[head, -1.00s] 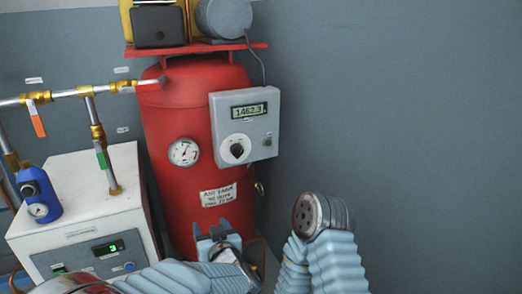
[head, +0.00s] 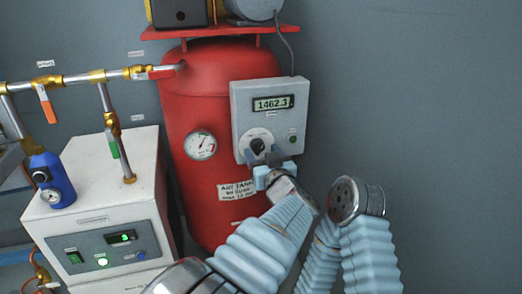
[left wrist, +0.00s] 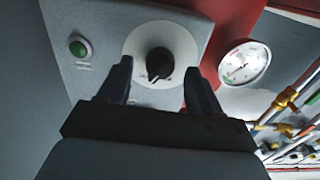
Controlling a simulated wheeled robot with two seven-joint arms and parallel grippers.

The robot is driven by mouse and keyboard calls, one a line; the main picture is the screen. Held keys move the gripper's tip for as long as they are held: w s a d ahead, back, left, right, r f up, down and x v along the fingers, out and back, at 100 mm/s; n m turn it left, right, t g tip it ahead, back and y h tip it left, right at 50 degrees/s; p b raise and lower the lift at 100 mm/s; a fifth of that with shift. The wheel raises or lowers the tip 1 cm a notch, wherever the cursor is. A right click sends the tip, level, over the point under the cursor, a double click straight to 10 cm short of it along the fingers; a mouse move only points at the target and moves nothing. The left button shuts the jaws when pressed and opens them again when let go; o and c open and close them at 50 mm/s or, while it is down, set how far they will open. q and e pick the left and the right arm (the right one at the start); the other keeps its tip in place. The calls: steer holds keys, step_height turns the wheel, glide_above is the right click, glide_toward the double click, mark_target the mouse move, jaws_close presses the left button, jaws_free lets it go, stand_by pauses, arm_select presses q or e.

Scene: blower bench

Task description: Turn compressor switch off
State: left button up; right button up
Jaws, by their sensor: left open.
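The compressor switch is a black rotary knob (head: 257,146) on a pale round dial, on the grey control box (head: 241,115) fixed to the red air tank (head: 190,115). The box display reads 1462.3. In the left wrist view the knob (left wrist: 159,63) lies beyond and between the two fingertips, with its pointer slanting to lower left. My left gripper (head: 263,158) is open just below and in front of the knob. The wrist view does not clearly show contact. My right arm's end (head: 355,198) shows at lower right, but I see no right gripper fingers.
A green button (left wrist: 77,48) sits beside the dial. A pressure gauge (head: 200,145) is on the tank, left of the box. A white dryer unit (head: 100,195), pipes and a blue filter (head: 52,180) stand at left. The wall at right is clear.

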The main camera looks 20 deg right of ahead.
arm_select(q)
steer(key=shift+w, duration=0.9)
steer(key=c, duration=1)
steer(key=shift+c, duration=0.2)
